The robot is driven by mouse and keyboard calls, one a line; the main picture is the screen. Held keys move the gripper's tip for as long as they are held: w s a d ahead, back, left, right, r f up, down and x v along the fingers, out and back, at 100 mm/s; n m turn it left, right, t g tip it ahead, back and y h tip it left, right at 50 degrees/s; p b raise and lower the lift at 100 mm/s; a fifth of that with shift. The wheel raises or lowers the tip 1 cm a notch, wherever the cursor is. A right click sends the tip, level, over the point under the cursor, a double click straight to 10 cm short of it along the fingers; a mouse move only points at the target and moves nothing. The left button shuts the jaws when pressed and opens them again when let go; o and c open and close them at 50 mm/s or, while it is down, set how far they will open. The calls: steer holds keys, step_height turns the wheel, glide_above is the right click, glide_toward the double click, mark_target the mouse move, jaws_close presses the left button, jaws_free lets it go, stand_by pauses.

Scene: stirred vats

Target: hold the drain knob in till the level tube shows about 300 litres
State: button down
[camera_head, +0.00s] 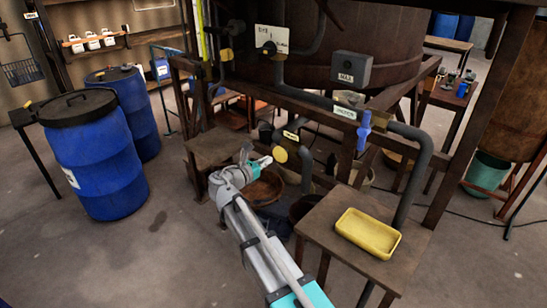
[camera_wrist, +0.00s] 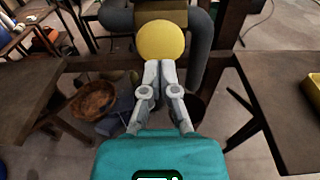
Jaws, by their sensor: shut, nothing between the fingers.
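The drain knob, a round yellow disc (camera_head: 280,155), sits on dark pipework under the vat (camera_head: 345,45), below a small yellow label. In the wrist view the yellow knob (camera_wrist: 161,40) is straight ahead of the fingertips. My gripper (camera_head: 268,161) is shut and empty, its tips right at the knob. In the wrist view the closed tips (camera_wrist: 160,66) overlap the knob's lower edge; I cannot tell whether they touch or press it. A tall yellow strip (camera_head: 200,30) at the vat's left looks like the level tube; its reading is too small to make out.
A blue-handled valve (camera_head: 364,130) is on the pipe right of the knob. A wooden stool with a yellow tray (camera_head: 368,233) stands at front right. Blue drums (camera_head: 95,160) stand at left. Wooden frame beams surround the knob. Floor at front left is clear.

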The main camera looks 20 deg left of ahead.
steer(key=v, duration=0.8)
steer(key=shift+s+p, duration=0.15)
steer(key=shift+p, duration=0.15)
